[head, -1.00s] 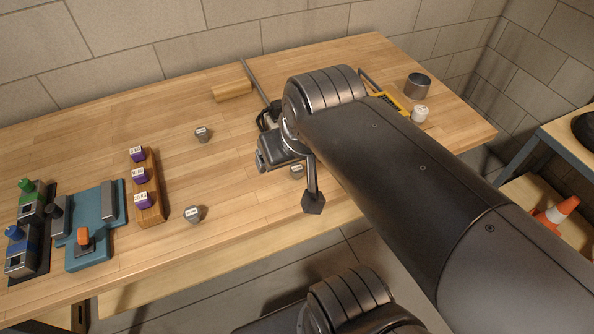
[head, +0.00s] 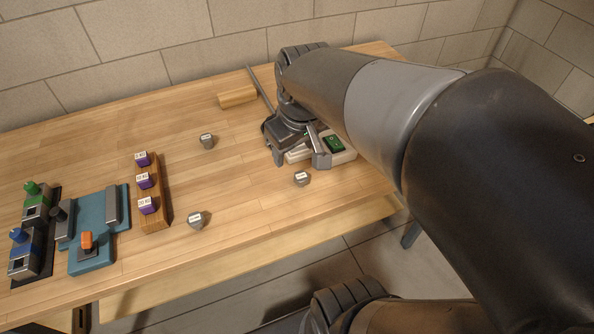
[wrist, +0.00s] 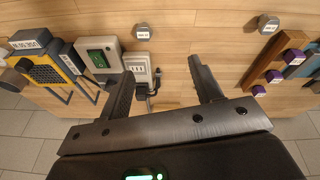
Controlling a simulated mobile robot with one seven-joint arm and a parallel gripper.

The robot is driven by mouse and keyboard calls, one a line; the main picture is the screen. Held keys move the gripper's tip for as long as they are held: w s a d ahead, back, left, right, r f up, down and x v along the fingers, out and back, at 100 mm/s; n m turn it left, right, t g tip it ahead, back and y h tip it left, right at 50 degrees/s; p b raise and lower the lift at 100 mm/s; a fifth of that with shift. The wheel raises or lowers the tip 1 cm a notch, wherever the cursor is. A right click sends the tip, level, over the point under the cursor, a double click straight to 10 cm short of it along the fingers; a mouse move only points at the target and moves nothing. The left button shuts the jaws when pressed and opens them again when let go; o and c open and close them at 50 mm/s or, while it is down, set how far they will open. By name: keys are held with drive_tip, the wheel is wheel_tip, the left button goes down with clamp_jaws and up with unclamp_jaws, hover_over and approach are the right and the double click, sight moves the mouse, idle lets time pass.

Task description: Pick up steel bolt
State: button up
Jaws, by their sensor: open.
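Three grey steel bolt-like pieces with hexagonal heads and white labels stand apart on the wooden table. One steel bolt (head: 301,178) is just in front of my gripper, another (head: 196,220) is near the front edge, and a third (head: 207,140) is farther back. The labels are too small to read, so I cannot tell them apart by name. In the wrist view the nearest bolt (wrist: 142,32) lies beyond the fingertips and another bolt (wrist: 268,24) is at upper right. My gripper (head: 300,163) is open and empty above the table; its fingers (wrist: 162,68) touch no bolt.
A pale box with a green switch (head: 335,144) sits beside my gripper, next to a white socket strip (wrist: 138,66). A wooden block (head: 162,212) with purple labelled pieces and a teal fixture (head: 92,262) stand left. A yellow device (wrist: 47,75) shows in the wrist view. The table's centre-left is mostly clear.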

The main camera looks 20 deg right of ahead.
sight(302, 176)
drive_tip(key=w+d+f+n+g, duration=0.3)
drive_tip(key=w+d+f, duration=0.25)
drive_tip(key=f, duration=0.95)
drive_tip(key=a+f, duration=0.1)
drive_tip(key=f, duration=0.3)
drive_tip(key=shift+w+a, duration=0.1)
drive_tip(key=shift+w, duration=0.2)
drive_tip(key=c, duration=1.1)
drive_tip(key=shift+r, duration=0.1)
